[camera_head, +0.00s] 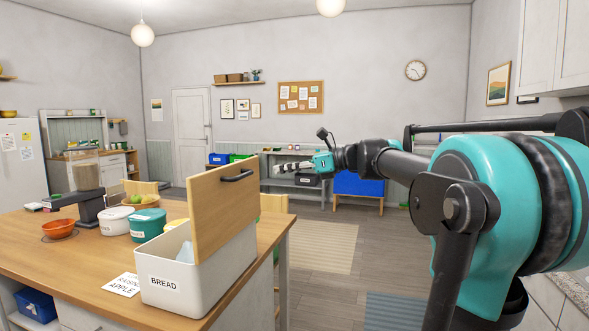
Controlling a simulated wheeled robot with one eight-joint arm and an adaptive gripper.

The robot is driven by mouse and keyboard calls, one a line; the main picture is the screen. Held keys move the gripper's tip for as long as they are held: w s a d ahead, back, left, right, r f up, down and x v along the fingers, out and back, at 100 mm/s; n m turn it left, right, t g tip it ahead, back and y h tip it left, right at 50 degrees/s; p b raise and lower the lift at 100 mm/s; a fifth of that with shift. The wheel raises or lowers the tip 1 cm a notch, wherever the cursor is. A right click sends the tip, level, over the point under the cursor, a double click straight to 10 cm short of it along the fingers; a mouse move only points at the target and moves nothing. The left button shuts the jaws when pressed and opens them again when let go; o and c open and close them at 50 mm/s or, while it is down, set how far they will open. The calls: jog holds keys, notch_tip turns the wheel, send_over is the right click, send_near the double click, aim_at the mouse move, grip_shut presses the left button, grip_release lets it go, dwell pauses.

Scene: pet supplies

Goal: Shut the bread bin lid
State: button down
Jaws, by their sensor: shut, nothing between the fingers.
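The bread bin (228,272) is a white box labelled BREAD near the right edge of the wooden counter. Its wooden lid (222,208) stands up, tilted open, with a dark handle (237,176) near its top edge. Something pale shows inside the bin; the rest of the inside is hidden by the lid. My gripper (279,168) is shut and empty. It is in the air to the right of the lid in the picture, apart from it and pointing left. How far it is from the lid in depth is hard to tell.
A teal tub (147,225), a white tub (116,221), an orange bowl (59,228) and a dark dispenser (88,200) stand on the counter (60,262) left of the bin. A paper card (123,285) lies beside the bin. Floor right of the counter is open.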

send_near(233, 164)
jog(key=f, duration=0.1)
jog(key=a+f, duration=0.1)
jog(key=f, duration=0.2)
jog(key=shift+w+a+f, duration=0.25)
jog(key=shift+w+a, duration=0.1)
jog(key=shift+a, duration=0.15)
jog(key=shift+w+a+r+h, duration=0.2)
jog(key=shift+a+r+h, duration=0.1)
jog(key=shift+a, duration=0.2)
jog(key=a+h, duration=0.1)
jog(key=a, duration=0.1)
jog(key=w+a+r+g+h, duration=0.1)
jog(key=a, duration=0.1)
jog(key=w+a+h, duration=0.1)
jog(key=a, duration=0.1)
jog(key=shift+w+a+r+g, duration=0.2)
jog(key=shift+a+g, duration=0.1)
jog(key=shift+a, duration=0.1)
jog(key=w+a+f+h, duration=0.2)
jog(key=w+a+f, duration=0.1)
jog(key=a+f, duration=0.4)
jog(key=w+a+f+g+h, duration=0.1)
jog(key=w+a+f+h, duration=0.2)
jog(key=a+f, duration=0.4)
jog(key=shift+w+a+g, duration=0.3)
jog(key=shift+w+a, duration=0.35)
jog(key=shift+a, duration=2.2)
